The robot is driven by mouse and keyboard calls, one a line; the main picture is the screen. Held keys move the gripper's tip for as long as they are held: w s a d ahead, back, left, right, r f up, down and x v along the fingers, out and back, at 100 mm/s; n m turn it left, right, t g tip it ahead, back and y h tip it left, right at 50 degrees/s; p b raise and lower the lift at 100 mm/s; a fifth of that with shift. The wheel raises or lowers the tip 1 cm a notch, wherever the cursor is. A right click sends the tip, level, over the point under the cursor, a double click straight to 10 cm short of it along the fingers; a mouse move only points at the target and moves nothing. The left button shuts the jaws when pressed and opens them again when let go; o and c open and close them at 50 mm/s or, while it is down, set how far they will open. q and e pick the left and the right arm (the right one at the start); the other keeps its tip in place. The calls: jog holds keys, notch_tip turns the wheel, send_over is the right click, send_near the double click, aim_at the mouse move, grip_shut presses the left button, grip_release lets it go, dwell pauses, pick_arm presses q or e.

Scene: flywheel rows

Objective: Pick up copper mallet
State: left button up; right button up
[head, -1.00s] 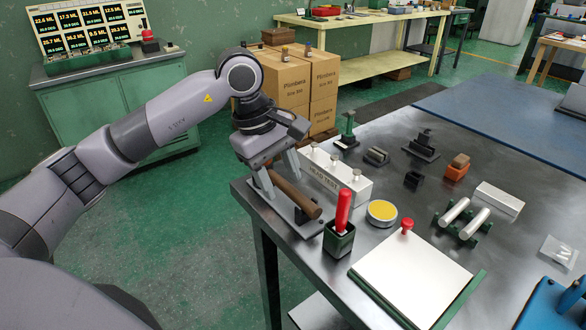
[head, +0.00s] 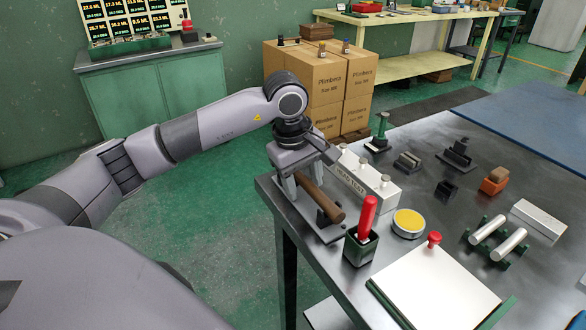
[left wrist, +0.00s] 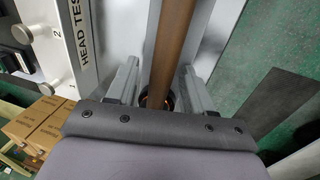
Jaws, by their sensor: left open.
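The copper mallet shows mainly as a brown handle (head: 318,196) above a grey plate at the table's near left corner. In the left wrist view the handle (left wrist: 173,45) runs lengthwise between the fingers, with a small copper-coloured glint at its lower end. My left gripper (head: 303,186) is over the mallet, its fingers pointing down on either side of the handle. In the left wrist view the gripper (left wrist: 160,78) is open, with gaps beside the handle. The mallet's head is mostly hidden by the gripper. My right gripper is out of view.
A white HEAD TEST block (head: 365,178) stands close beside the gripper. A green holder (head: 360,247) with a red-handled tool and a yellow-topped round tin (head: 408,223) are nearby. A white plate with a red knob (head: 434,290) lies in front. Cardboard boxes (head: 312,85) stand behind.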

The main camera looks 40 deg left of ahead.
aim_at(304, 176)
pick_arm(q)
grip_shut()
jog(key=shift+r, duration=0.1)
notch_tip(304, 176, up, 20)
jog(key=p, duration=0.2)
dwell(0.4)
